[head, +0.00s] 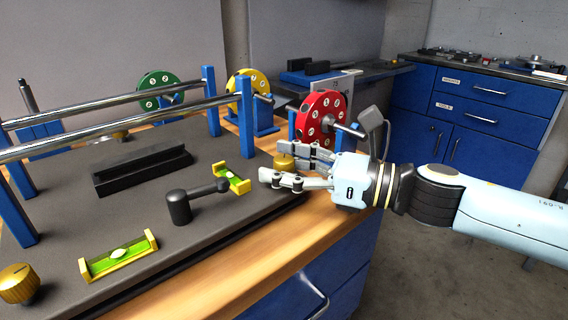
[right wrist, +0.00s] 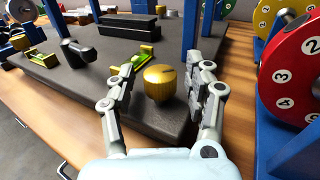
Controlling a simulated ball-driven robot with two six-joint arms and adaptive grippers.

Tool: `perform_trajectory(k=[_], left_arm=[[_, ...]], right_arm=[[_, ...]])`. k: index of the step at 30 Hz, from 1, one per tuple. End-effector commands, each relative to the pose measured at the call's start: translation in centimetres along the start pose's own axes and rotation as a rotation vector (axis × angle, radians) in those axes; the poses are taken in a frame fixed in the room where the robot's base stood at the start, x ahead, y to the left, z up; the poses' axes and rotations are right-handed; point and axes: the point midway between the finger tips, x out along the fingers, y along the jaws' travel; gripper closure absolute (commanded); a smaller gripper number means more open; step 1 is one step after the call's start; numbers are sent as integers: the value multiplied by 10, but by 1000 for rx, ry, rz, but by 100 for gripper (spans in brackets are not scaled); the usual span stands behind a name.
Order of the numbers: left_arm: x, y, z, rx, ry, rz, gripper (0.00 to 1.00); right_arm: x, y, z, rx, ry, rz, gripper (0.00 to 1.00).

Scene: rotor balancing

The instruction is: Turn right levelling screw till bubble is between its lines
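The right levelling screw is a gold knob (head: 284,161) at the right corner of the dark base plate (head: 225,215); it shows larger in the right wrist view (right wrist: 160,84). My right gripper (head: 270,162) is open, one finger on each side of this knob, with visible gaps in the right wrist view. A small yellow-framed green level (head: 231,178) lies near it; its bubble is too small to place against its lines. A larger level (head: 118,254) lies at the front, with a light green bubble near its middle. Another gold knob (head: 19,284) is at the front left. My left gripper is not in view.
A black post with a ball-ended arm (head: 181,207) stands between the levels. A black block (head: 143,170) and two steel rails on blue posts (head: 246,117) are behind. A red numbered disc (head: 321,119) stands close beside my right gripper, with yellow and green discs beyond.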

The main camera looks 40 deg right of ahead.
Motion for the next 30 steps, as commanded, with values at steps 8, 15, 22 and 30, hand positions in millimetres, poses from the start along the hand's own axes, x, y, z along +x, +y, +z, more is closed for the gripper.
perform_trajectory(k=[8, 15, 22, 30], left_arm=[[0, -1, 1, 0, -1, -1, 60], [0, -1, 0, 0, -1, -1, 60], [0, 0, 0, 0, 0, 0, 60], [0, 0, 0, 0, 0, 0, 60]], right_arm=[[0, 0, 1, -1, -2, 0, 47], [-12, 1, 1, -2, -2, 5, 47], [-31, 1, 0, 0, 1, 5, 47], [-53, 1, 0, 1, 3, 3, 47]])
